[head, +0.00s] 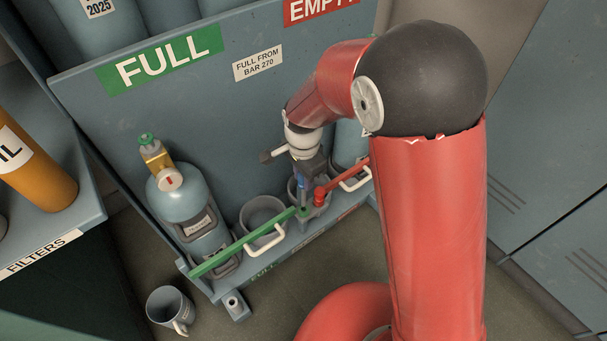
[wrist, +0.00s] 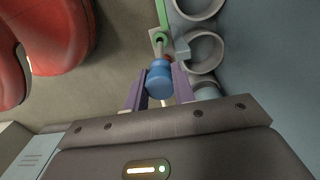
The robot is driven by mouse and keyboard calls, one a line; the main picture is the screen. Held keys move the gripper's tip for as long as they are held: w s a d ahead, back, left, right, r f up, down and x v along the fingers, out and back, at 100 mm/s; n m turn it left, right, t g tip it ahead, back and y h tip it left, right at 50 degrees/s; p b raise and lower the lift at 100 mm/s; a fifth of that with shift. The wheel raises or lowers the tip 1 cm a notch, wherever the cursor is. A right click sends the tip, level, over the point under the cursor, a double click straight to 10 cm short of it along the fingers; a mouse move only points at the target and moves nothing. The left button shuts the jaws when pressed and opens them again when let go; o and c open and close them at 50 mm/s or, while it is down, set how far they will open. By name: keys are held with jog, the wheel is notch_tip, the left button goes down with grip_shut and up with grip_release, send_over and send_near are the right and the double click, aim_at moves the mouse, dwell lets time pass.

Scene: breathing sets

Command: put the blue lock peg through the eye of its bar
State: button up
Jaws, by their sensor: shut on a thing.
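The blue lock peg (wrist: 158,84) is between the two purple fingers of my gripper (wrist: 157,75), which is shut on its blue head. Its grey shank points away from the gripper, toward the end of the green bar (wrist: 162,16). The peg's tip is at or close to the bar's end. I cannot tell whether it is in the eye, which is mostly hidden.
A red bar (head: 345,178) starts just right of the peg. A grey-blue cylinder (head: 187,205) stands behind the green bar, beside an empty round holder (head: 262,214). A bracket with a hole (head: 235,303) juts out in front. A mug (head: 170,305) is on the floor.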

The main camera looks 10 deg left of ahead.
jog(key=shift+f+b, duration=0.9)
jog(key=shift+f, duration=0.75)
jog(key=o, duration=1.1)
jog(key=shift+c, duration=0.2)
notch_tip(320, 180, up, 8)
jog(key=shift+f, duration=0.1)
